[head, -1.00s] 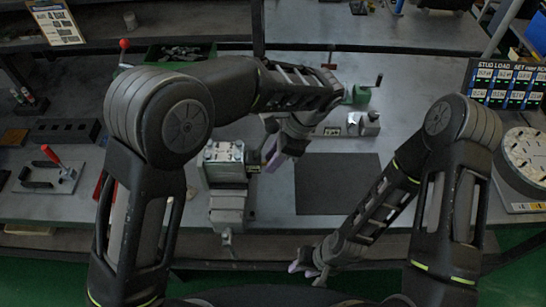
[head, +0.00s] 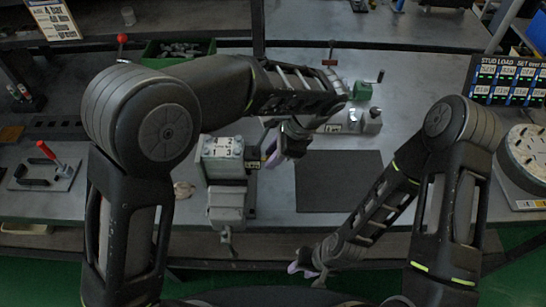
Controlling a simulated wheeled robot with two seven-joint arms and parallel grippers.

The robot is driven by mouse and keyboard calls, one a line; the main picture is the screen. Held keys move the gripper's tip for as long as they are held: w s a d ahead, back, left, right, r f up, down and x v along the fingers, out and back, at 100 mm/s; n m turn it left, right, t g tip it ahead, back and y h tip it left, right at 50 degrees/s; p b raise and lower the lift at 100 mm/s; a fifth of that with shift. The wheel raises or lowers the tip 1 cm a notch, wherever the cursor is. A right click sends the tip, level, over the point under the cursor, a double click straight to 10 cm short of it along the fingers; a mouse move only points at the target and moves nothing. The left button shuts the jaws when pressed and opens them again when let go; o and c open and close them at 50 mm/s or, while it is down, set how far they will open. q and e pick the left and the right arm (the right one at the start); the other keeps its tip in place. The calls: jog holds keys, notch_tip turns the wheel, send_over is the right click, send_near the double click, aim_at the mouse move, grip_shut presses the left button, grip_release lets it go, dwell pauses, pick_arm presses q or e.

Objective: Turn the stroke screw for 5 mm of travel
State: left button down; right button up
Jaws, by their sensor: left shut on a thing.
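A grey valve block (head: 222,160) stands on the bench, marked with dark figures on its top.
A dark mat (head: 340,182) lies right of the block. Behind it stand a green crank device (head: 362,90) and a grey fixture (head: 371,120). A green bin (head: 178,50) is at the back. A red-handled clamp (head: 48,172) is at left, a round dial (head: 524,158) and stud load board (head: 508,80) at right.

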pick_arm(q)
jog(key=shift+s+f+n+t+y+b, duration=0.35)
jog(key=shift+n+t+b, duration=0.3)
jog(key=shift+t+b, duration=2.55)
jog(key=shift+s+f+n+t+y+b, duration=0.55)
jog(key=shift+t+b, duration=1.4)
jog(key=shift+b, duration=2.6)
jog(key=shift+s+f+n+t+y+b, duration=0.25)
jog(key=shift+n+t+b, duration=0.55)
jog(key=shift+t+b, duration=2.4)
jog(key=shift+w+r+g+b, duration=0.1)
jog(key=shift+w+g+b, duration=0.1)
jog(key=shift+g+b, duration=0.45)
jog(key=c, duration=1.2)
grip_release()
jog(key=shift+c, duration=0.2)
jog(key=p+v, duration=0.1)
jog(key=v, duration=0.7)
